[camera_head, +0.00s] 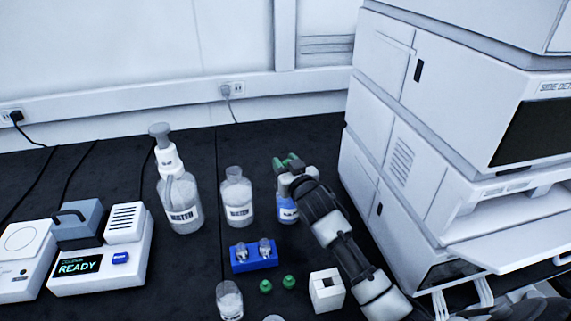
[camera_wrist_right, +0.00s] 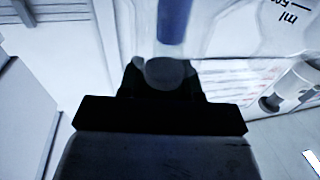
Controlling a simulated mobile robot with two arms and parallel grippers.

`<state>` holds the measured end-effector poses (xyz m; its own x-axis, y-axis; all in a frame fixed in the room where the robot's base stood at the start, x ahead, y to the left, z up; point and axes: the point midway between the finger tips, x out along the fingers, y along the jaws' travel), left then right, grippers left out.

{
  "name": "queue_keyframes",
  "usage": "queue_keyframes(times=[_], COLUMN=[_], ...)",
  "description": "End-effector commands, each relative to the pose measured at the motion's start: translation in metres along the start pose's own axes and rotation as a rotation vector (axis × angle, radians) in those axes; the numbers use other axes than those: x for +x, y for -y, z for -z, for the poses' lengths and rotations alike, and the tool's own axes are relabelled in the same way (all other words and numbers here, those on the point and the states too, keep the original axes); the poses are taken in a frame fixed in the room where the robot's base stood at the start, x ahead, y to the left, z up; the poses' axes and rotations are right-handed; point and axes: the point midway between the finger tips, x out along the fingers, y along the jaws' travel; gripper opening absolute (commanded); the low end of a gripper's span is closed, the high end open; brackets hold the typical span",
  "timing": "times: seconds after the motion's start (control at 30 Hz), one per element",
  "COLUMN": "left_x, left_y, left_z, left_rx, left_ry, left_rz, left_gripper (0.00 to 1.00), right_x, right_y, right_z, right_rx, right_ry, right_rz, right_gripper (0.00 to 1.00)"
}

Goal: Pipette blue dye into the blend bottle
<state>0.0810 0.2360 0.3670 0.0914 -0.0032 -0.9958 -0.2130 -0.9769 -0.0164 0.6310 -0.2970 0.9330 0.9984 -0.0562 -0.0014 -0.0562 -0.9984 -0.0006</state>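A small bottle with blue contents and a label (camera_head: 288,210) stands on the dark bench, its top hidden by my right gripper (camera_head: 290,168). The gripper reaches in from the lower right, with green parts at its end. A clear surface with ml marks (camera_wrist_right: 285,18) is close by. I cannot tell which container is the blend bottle. My left gripper is out of view.
A pump bottle (camera_head: 181,205) and a labelled clear bottle (camera_head: 237,200) stand left. A blue rack (camera_head: 243,267) holds two vials. Nearby are green caps (camera_head: 265,286), a clear jar (camera_head: 229,301) and a white block (camera_head: 326,293). The instrument stack (camera_head: 420,130) blocks the right.

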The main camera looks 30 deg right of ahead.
Motion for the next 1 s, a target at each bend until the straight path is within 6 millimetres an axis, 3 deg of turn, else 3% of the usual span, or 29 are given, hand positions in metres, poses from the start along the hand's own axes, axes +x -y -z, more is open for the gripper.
queue_keyframes(times=[0.27,1.0], left_x=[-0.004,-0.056], left_y=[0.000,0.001], left_z=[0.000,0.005], left_rx=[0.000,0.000], left_ry=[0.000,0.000], left_rz=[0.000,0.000], left_gripper=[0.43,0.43], right_x=[0.000,0.000], right_y=[0.000,0.000], right_z=[0.004,0.057], right_rx=[0.000,0.000], right_ry=[-0.001,0.000], right_rz=[0.000,0.000], right_gripper=[0.30,0.30])
